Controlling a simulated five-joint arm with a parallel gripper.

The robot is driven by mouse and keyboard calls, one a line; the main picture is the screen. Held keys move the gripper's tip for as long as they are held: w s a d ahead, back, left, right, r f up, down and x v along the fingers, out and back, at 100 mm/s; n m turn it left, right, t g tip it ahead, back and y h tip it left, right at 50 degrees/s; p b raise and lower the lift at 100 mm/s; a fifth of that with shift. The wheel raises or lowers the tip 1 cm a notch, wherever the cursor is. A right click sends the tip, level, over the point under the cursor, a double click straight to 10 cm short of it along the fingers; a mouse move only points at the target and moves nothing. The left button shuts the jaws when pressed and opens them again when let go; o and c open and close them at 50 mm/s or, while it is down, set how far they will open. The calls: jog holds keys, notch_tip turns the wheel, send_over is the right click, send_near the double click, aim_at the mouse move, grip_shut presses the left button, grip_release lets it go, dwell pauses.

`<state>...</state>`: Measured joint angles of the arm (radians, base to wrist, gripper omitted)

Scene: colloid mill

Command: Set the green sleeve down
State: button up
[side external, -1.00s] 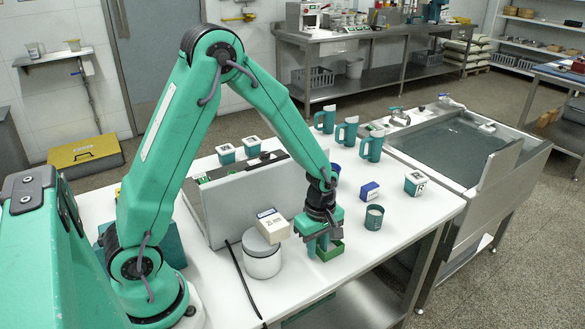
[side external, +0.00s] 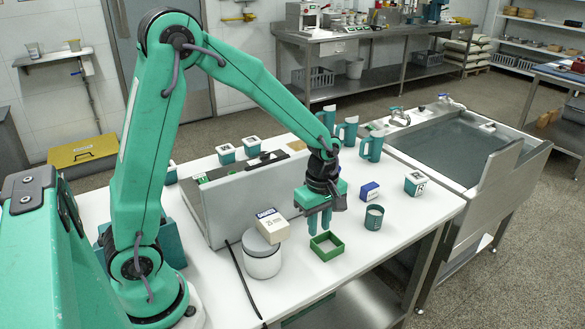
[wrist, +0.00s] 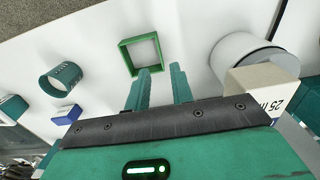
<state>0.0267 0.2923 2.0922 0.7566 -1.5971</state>
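The green sleeve (side external: 331,255) is an open rectangular frame with no top. It lies flat on the white table near the front edge. It also shows in the wrist view (wrist: 125,60), with bare table inside it. My gripper (side external: 321,229) is above the sleeve and apart from it, fingers pointing down. In the wrist view its two fingers (wrist: 160,70) stand apart with nothing between them, so it is open and empty.
A white canister (side external: 262,262) with a cream box (side external: 272,229) on top stands left of the sleeve. A teal cup (side external: 374,217) and a blue box (side external: 369,191) stand to its right. A grey panel (side external: 245,207) stands behind the canister.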

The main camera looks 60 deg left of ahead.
jog(key=shift+r, duration=2.45)
jog(key=s+a+r+m+t, duration=0.1)
jog(key=s+r+m+t, duration=0.4)
jog(key=s+r+m, duration=0.7)
jog(key=s+m, duration=0.3)
jog(key=m, duration=0.3)
jog(key=shift+s+t, duration=0.3)
